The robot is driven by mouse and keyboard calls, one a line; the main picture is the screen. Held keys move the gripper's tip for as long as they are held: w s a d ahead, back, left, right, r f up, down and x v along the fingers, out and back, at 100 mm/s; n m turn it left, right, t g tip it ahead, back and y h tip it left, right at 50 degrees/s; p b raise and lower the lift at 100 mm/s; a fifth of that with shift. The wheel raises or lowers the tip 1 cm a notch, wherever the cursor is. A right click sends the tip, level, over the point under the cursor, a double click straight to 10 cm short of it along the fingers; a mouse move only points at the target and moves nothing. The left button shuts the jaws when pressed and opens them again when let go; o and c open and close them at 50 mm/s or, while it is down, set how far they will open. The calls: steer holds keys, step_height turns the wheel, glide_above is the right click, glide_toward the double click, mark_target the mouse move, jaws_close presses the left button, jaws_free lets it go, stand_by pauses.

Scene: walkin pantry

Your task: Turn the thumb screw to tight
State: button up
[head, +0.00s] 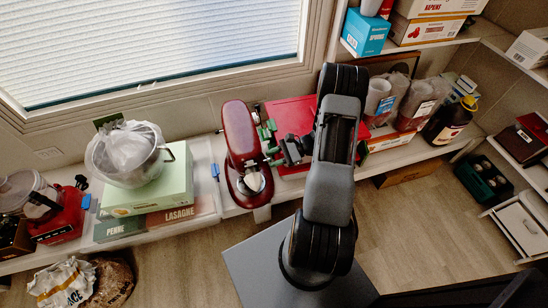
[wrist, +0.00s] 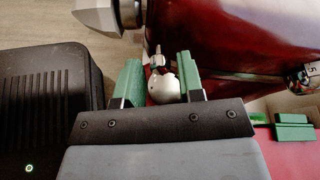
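The dark red stand mixer (head: 240,142) stands on the low shelf, and its glossy side fills the upper part of the wrist view (wrist: 220,35). The thumb screw (wrist: 163,86) shows in the wrist view as a rounded silver knob with a small wing on top. My gripper (wrist: 160,80) has its two green-padded fingers apart, one on each side of the screw. I see gaps beside the knob; contact is not clear. In the head view my gripper (head: 269,143) is at the mixer's right side, and the screw cannot be made out there.
A silver attachment (wrist: 98,14) juts from the mixer at upper left in the wrist view. A numbered dial (wrist: 304,75) is at the right. A red surface (head: 290,116) lies behind my gripper.

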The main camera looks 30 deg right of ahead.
steer(key=shift+o, duration=0.8)
steer(key=p+v, duration=0.1)
steer(key=v, duration=1.3)
steer(key=shift+p, duration=0.3)
steer(key=shift+w, duration=0.1)
